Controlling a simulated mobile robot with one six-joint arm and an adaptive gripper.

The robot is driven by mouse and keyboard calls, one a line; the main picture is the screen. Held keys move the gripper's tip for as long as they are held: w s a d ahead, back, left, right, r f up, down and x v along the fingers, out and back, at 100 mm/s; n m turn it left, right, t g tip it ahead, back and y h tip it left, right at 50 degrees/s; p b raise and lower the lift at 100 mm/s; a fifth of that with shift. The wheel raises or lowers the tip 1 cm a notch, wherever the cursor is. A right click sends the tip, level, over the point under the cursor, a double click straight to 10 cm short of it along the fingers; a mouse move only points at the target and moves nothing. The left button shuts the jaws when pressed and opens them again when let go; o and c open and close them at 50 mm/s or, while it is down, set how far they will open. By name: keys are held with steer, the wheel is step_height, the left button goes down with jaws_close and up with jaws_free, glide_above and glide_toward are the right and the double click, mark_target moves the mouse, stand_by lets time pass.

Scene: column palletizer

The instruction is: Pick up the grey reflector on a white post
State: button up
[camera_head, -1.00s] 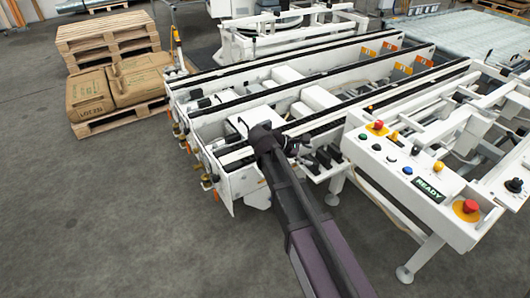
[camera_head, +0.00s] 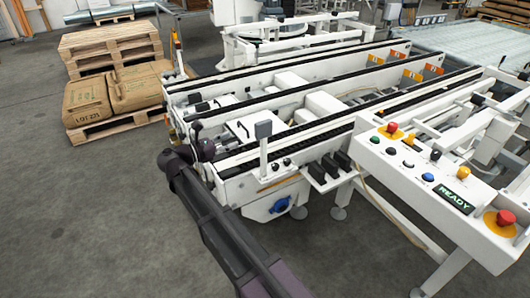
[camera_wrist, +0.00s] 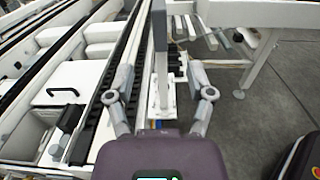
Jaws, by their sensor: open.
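The grey reflector (camera_head: 263,129) is a small dark grey square on top of an upright white post (camera_head: 263,158). The post stands on the near side rail of the white conveyor. In the wrist view the post (camera_wrist: 160,65) rises in the picture between my fingers, and the grey reflector (camera_wrist: 158,5) is at the top edge. My gripper (camera_head: 203,140) is left of the post in the head view, apart from it. In the wrist view my gripper (camera_wrist: 160,85) has its two fingers spread wide and empty. How far the post is from the fingertips is hard to tell.
The white conveyor with black rails (camera_head: 310,135) fills the middle. A control panel (camera_head: 428,180) with coloured buttons is at the right. Stacked pallets (camera_head: 110,45) and brown sacks (camera_head: 88,102) stand at the left. The grey floor at lower left is clear.

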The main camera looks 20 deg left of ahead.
mark_target(266, 136)
stand_by(0.3)
steer(key=shift+x, duration=4.2)
steer(key=shift+f+x, duration=0.2)
steer(key=shift+x, duration=2.4)
jaws_close()
